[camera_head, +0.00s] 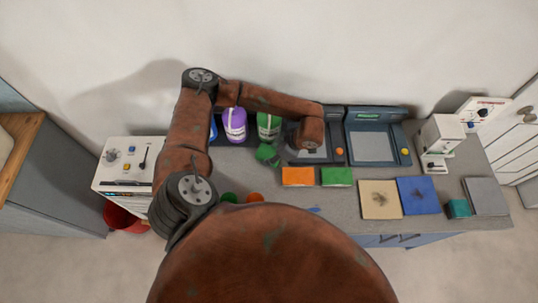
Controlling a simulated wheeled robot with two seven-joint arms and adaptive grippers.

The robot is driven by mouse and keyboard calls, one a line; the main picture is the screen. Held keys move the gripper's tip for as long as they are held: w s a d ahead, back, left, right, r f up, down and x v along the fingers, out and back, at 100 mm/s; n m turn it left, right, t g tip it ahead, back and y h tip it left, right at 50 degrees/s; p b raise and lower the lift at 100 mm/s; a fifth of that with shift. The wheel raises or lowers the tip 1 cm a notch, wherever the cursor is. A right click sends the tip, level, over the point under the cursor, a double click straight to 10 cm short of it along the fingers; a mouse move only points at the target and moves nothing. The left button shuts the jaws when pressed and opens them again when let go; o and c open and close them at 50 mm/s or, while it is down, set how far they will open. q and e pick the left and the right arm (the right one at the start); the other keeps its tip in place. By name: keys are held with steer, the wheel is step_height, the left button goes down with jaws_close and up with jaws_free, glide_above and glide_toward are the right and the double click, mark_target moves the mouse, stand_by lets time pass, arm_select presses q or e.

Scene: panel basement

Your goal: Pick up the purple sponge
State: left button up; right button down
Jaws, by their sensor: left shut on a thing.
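I cannot make out the purple sponge in the head view. An orange sponge (298,176) and a green sponge (337,176) lie side by side on the counter. My left arm rises from the lower left, bends, and reaches right over the counter. Its wrist end, with my left gripper (310,138), is above and behind these two sponges. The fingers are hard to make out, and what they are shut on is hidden. A dark green shape (268,155) shows left of the wrist; I cannot tell what it is. My right gripper is out of view.
A purple bottle (234,124) and a green bottle (268,127) stand at the back. A screen device (372,147), a white machine (439,140), a beige cloth (380,200), a blue cloth (418,195) and a grey block (486,196) are farther right. My arm hides the left part of the counter.

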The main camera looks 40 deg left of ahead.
arm_select(q)
steer(key=shift+w+r, duration=0.1)
steer(key=shift+r, duration=0.3)
step_height(320, 180, up, 2)
steer(key=shift+r, duration=0.1)
steer(key=s+d+r, duration=0.9)
steer(key=d+r, duration=0.1)
steer(key=shift+s+d+b, duration=0.2)
steer(key=shift+d+b, duration=0.05)
steer(key=shift+b, duration=0.05)
steer(key=shift+o, duration=0.5)
steer(key=c, duration=0.4)
